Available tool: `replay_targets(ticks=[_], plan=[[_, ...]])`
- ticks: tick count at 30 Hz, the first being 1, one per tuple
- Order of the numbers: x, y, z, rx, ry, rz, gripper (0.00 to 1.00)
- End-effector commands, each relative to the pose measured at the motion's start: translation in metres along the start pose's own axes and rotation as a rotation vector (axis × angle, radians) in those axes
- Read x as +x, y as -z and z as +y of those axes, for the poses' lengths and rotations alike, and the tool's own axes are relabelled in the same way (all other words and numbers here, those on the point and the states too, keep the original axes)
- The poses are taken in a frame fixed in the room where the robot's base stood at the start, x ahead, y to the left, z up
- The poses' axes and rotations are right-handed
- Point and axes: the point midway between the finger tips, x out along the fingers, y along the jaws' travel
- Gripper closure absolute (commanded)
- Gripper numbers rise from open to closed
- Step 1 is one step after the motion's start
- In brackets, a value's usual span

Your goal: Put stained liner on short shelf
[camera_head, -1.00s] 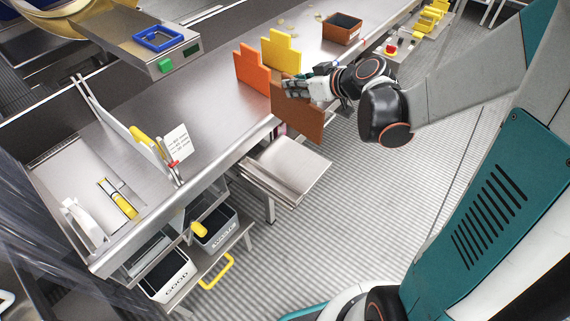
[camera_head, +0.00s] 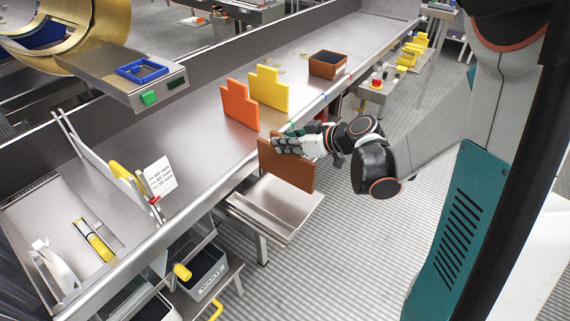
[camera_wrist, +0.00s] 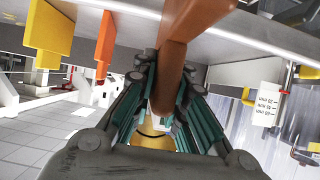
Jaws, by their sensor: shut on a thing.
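A brown, flat, stepped panel (camera_head: 287,168), which I take to be the stained liner, is held upright in my gripper (camera_head: 284,144) by its upper edge. In the wrist view the fingers (camera_wrist: 165,92) are closed around the brown piece (camera_wrist: 176,58). A short metal shelf (camera_head: 262,212) juts out from the bench's front, below the panel. In the head view the panel's lower edge overlaps the shelf's far right part; I cannot tell whether they touch.
An orange panel (camera_head: 239,106) and a yellow panel (camera_head: 268,88) stand on the metal bench (camera_head: 185,125) behind my gripper. A brown bin (camera_head: 328,65) is farther back. A waste bin (camera_head: 207,272) sits low left of the shelf. Striped floor is clear at right.

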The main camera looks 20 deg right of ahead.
Motion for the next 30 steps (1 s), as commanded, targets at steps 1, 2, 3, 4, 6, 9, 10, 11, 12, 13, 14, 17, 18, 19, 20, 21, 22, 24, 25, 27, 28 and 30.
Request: replay_targets(ticks=[1,2,3,4,6,9,10,11,12,13,14,17,18,19,20,21,22,24,25,27,28,30], plan=[[0.004,-0.007,0.0,0.0,0.0,0.001,1.0],[0.005,-0.009,0.0,0.0,0.0,0.001,1.0],[0.006,-0.011,0.0,0.0,0.0,0.001,1.0],[0.007,-0.012,0.0,0.001,0.0,0.001,1.0],[0.008,-0.014,0.0,0.001,0.0,0.001,1.0],[0.013,-0.022,0.0,0.001,0.0,0.0,1.0],[0.015,-0.026,0.0,0.0,0.0,0.0,1.0],[0.017,-0.03,0.0,0.0,0.0,0.0,1.0],[0.02,-0.036,0.0,0.0,0.0,0.0,1.0],[0.022,-0.041,0.0,0.0,0.0,0.0,1.0],[0.025,-0.044,0.0,0.001,0.0,0.0,1.0],[0.028,-0.051,0.0,0.001,0.0,0.001,1.0],[0.028,-0.051,0.0,0.001,0.0,0.001,1.0],[0.028,-0.05,0.0,0.001,0.0,0.001,1.0],[0.027,-0.05,0.0,0.001,0.0,0.001,1.0],[0.027,-0.05,0.0,0.001,0.0,0.001,1.0],[0.027,-0.05,0.0,0.001,0.0,0.0,1.0],[0.027,-0.05,0.0,0.001,0.0,0.0,1.0],[0.028,-0.05,0.0,0.001,0.0,0.0,1.0],[0.029,-0.052,0.0,0.001,0.0,0.0,1.0],[0.029,-0.052,0.0,0.0,0.0,0.0,0.82],[0.028,-0.052,0.0,0.0,0.0,0.0,0.67]])
